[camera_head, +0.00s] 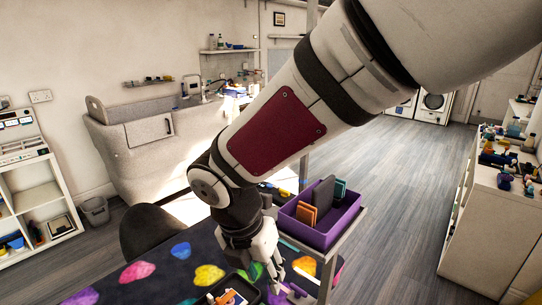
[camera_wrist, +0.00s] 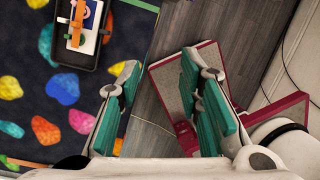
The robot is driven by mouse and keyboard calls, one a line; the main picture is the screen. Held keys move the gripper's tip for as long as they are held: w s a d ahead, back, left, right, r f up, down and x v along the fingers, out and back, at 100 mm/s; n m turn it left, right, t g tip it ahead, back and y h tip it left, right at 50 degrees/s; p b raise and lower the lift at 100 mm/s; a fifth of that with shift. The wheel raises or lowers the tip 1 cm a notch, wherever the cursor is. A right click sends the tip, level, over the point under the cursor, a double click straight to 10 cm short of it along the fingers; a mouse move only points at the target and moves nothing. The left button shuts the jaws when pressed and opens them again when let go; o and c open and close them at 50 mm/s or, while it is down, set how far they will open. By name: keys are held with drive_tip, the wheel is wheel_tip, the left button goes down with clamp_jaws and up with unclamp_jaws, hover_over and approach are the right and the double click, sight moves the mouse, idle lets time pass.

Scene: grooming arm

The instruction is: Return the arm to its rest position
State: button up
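My arm reaches across the head view from the upper right, bent at the elbow, with its wrist pointing down over the grooming table (camera_head: 155,288). My gripper (camera_head: 268,280) hangs low near the table, beside a purple bin. In the wrist view my gripper (camera_wrist: 160,100) has its two green-padded fingers wide apart. The dark table top with coloured paw-like shapes (camera_wrist: 30,105) lies to the left of the fingers. How high the fingertips are is hard to tell.
The purple bin (camera_head: 318,233) holds upright flat items close by my gripper. A thin post rises beside it. A dark tray (camera_head: 248,290) with small items sits on the table; it also shows in the wrist view (camera_wrist: 62,52). A cabinet (camera_head: 490,215) stands right; floor between is clear.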

drive_tip(key=s+d+r+m+b, duration=0.1)
drive_tip(key=s+d+r+m, duration=0.15)
drive_tip(key=d+m, duration=0.5)
drive_tip(key=s+d+r+m+b, duration=0.1)
drive_tip(key=d+r+m+b, duration=0.15)
drive_tip(key=d+m, duration=0.55)
drive_tip(key=s+d+m+t+y+b, duration=0.1)
drive_tip(key=s+d+m, duration=0.4)
drive_tip(key=m, duration=1.1)
drive_tip(key=shift+s+d+r+t+y, duration=0.15)
drive_tip(key=shift+s+r+t+y, duration=0.3)
drive_tip(key=shift+s+t+y, duration=0.4)
drive_tip(key=shift+s, duration=0.15)
